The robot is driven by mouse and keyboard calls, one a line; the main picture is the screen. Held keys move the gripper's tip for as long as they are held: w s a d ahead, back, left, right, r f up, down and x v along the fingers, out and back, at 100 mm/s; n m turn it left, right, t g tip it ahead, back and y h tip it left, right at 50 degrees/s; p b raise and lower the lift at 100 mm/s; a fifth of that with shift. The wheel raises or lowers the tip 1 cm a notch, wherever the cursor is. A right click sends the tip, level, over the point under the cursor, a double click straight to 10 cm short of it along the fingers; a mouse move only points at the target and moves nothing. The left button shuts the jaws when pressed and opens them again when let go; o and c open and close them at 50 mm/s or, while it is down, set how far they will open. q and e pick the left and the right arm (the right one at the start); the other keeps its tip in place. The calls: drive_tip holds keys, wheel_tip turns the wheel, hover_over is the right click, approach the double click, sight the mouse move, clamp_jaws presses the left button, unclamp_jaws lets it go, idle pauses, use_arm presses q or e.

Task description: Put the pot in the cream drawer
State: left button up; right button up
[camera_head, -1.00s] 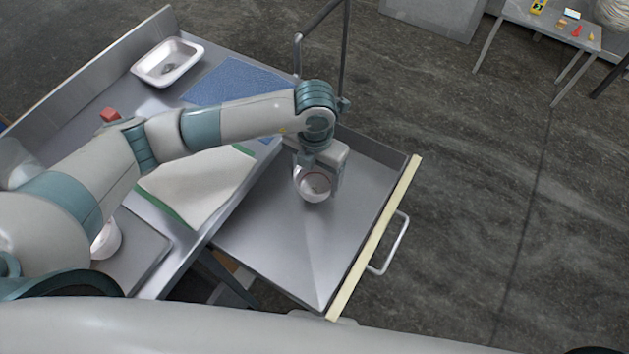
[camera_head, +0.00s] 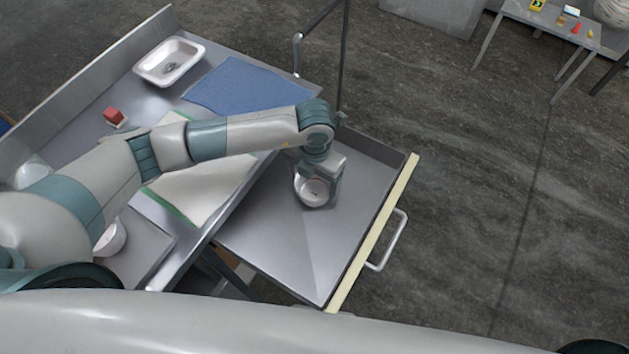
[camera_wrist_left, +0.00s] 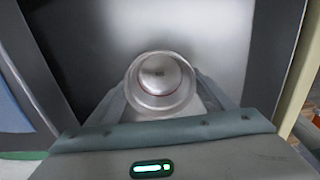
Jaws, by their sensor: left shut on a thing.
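The pot (camera_head: 309,194) is a small, round, pale vessel with a thin red line near its rim. It also shows in the left wrist view (camera_wrist_left: 160,87), where I look into its open top. The drawer has a grey metal inside and a cream front (camera_head: 374,234) with a white handle. I cannot tell whether the pot touches the drawer floor. My right gripper is not in view.
The drawer is clear around the pot.

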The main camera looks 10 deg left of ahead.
sight(315, 193)
use_arm(q)
drive_tip(key=shift+f, duration=0.2)
drive_tip(key=o, duration=1.1)
drive_tip(key=shift+r, duration=0.1)
drive_tip(key=shift+c, duration=0.2)
drive_tip(key=shift+r, duration=0.1)
drive_tip(key=shift+r, duration=0.15)
drive_tip(key=shift+r+b, duration=0.3)
wheel_tip(315, 193, up, 11)
drive_tip(key=b, duration=0.3)
drive_tip(key=shift+b, duration=0.3)
